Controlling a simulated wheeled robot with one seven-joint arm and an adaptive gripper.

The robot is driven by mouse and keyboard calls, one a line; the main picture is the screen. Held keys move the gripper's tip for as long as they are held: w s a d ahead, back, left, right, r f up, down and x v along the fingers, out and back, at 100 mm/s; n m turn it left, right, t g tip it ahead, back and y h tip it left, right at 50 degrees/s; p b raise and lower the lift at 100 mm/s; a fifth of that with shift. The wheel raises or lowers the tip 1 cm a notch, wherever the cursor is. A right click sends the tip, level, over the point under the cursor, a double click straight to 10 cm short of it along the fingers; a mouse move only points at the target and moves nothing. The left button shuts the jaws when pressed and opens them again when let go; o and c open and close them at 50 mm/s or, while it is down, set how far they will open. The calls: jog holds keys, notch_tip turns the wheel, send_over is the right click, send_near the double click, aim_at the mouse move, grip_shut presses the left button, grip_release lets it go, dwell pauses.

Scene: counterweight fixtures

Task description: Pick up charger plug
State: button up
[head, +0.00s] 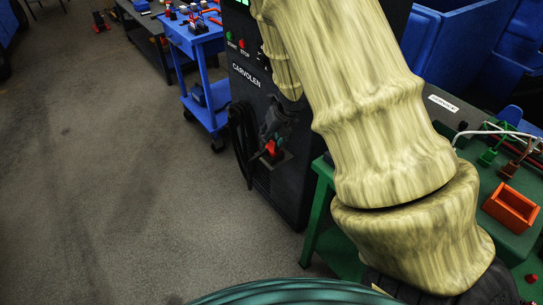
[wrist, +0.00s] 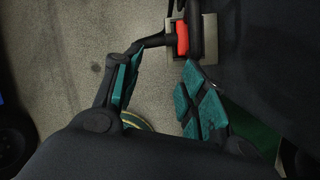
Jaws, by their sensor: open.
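The charger plug is a black piece with a red part. In the wrist view the red part (wrist: 182,38) shows at the top, in front of a pale plate, just beyond my fingertips. My gripper (wrist: 162,62) is open, with teal pads apart and bare floor showing between them. The plug lies nearer the right finger. In the head view the plug's red part (head: 271,147) shows low on the front of the black cabinet, with my dark gripper (head: 273,130) close above it. My arm hides part of that area, and I cannot tell whether they touch.
The black cabinet (head: 250,98) has start and stop buttons and a coiled black cable (head: 240,140). A blue cart (head: 205,75) stands left of it. A green table (head: 325,190) with an orange bin (head: 511,207) is on the right. The floor at left is clear.

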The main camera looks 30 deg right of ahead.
aim_at(274, 137)
jog(key=d+r+n, duration=0.1)
jog(key=w+d+r+n+b, duration=0.1)
jog(key=n, duration=0.1)
jog(key=w+d+r+n, duration=0.1)
jog(key=d, duration=0.1)
jog(key=shift+w+r+t+h, duration=0.1)
jog(key=shift+r+t+h, duration=0.05)
jog(key=shift+t+h, duration=0.15)
jog(key=shift+n, duration=0.3)
jog(key=shift+b+x, duration=0.45)
jog(key=shift+x, duration=2.15)
jog(key=x, duration=0.5)
jog(key=shift+w+d, duration=0.15)
jog(key=shift+d, duration=0.1)
grip_shut()
